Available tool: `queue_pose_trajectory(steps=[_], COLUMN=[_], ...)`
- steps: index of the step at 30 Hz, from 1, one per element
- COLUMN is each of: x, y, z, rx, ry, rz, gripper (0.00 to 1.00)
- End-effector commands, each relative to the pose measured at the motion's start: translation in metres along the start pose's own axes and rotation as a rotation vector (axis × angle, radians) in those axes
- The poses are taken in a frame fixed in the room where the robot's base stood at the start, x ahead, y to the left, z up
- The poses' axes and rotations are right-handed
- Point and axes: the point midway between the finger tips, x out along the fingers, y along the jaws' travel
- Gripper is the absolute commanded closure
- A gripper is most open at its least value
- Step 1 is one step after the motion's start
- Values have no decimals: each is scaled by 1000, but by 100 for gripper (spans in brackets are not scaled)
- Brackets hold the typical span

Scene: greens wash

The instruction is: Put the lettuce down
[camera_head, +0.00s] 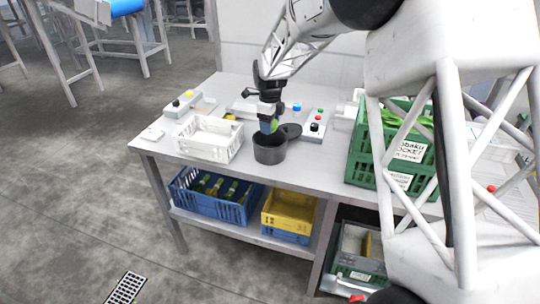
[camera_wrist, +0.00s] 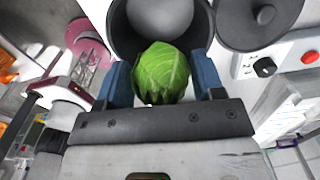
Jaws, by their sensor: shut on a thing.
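The lettuce (camera_wrist: 162,72) is a green leafy head between the two blue fingers of my gripper (camera_wrist: 163,85) in the wrist view. My gripper is shut on it. In the head view my gripper (camera_head: 268,126) points down over a dark round pot (camera_head: 270,150), and a bit of green lettuce (camera_head: 273,126) shows at the fingertips. The lettuce is above or just at the mouth of the pot; I cannot tell how deep it sits. The pot (camera_wrist: 122,35) also shows behind the lettuce in the wrist view, with a pale inside bottom.
A white crate (camera_head: 208,150) stands left of the pot. A round dark lid (camera_head: 291,130) and a control box (camera_head: 316,126) with knobs are to its right. Green crates (camera_head: 392,183) holding greens stand farther right. A blue crate (camera_head: 182,196) with bottles and a yellow crate (camera_head: 290,222) are on the lower shelf.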

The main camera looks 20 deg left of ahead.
Motion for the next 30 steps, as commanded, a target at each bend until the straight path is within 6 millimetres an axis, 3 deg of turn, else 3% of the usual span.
queue_pose_trajectory(steps=[5,18,30], x=[7,59,63], y=[0,0,0], z=[0,0,0], rx=[0,0,0], ry=[1,1,0], rz=[1,1,0], gripper=[67,67,67])
